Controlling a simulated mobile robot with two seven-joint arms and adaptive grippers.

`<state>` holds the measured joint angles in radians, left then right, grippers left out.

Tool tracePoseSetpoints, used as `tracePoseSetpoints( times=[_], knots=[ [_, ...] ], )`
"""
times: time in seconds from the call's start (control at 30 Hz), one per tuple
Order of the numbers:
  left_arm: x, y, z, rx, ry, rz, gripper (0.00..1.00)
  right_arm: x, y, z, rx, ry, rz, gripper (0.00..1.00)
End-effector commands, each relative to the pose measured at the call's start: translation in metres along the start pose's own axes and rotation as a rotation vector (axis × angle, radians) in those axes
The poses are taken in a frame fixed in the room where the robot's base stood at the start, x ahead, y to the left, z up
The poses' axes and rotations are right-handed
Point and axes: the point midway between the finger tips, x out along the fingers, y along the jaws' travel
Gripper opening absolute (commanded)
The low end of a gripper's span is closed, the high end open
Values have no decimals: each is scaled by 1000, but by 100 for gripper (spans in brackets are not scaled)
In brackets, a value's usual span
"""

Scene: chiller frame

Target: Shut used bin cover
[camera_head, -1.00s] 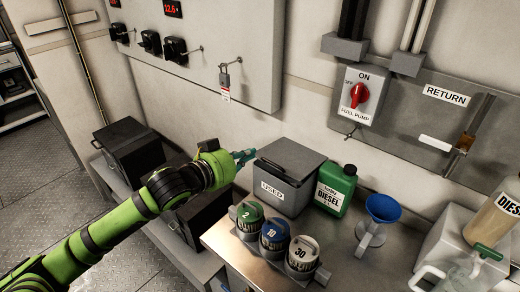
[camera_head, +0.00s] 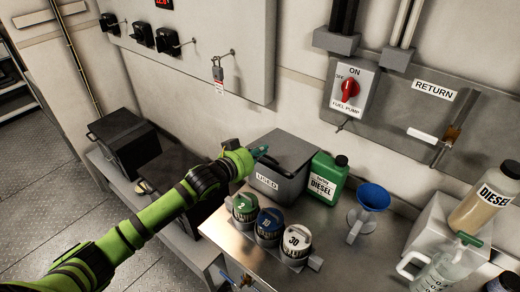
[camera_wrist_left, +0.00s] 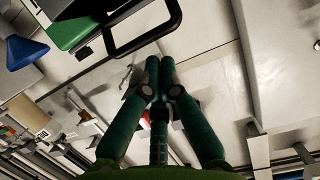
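The grey used bin (camera_head: 268,184), with a USED label, stands at the back of the metal worktop against the wall. Its grey cover (camera_head: 281,145) lies over the top, with a dark handle bar at its front; I cannot tell whether the cover sits flush. My left gripper (camera_head: 259,152) is at the cover's left front edge, and I cannot tell whether it touches. In the left wrist view its green fingers (camera_wrist_left: 160,62) meet closely at the tips with nothing between them. A black handle loop (camera_wrist_left: 148,46) shows just beyond the tips. My right gripper is not in view.
A green diesel can (camera_head: 327,182) stands close right of the bin, then a blue funnel (camera_head: 373,197). Several numbered cups, including a white one (camera_head: 297,242), stand in front. Black boxes (camera_head: 124,142) stand lower left. A diesel bottle (camera_head: 485,200) and clear jug (camera_head: 440,266) stand right.

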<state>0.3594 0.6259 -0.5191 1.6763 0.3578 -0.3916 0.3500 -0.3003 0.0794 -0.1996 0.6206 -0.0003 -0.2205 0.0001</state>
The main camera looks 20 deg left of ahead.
Motion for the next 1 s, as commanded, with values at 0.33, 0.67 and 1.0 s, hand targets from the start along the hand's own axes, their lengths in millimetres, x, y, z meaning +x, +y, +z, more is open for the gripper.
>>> tracePoseSetpoints(
  times=[0.33,0.67,1.0],
  knots=[
    [1,1,23,-5,55,1,0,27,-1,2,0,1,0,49],
    [-2,0,51,-2,113,-2,0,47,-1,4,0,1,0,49],
    [-3,0,50,-2,112,-2,0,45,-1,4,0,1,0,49]
  ],
)
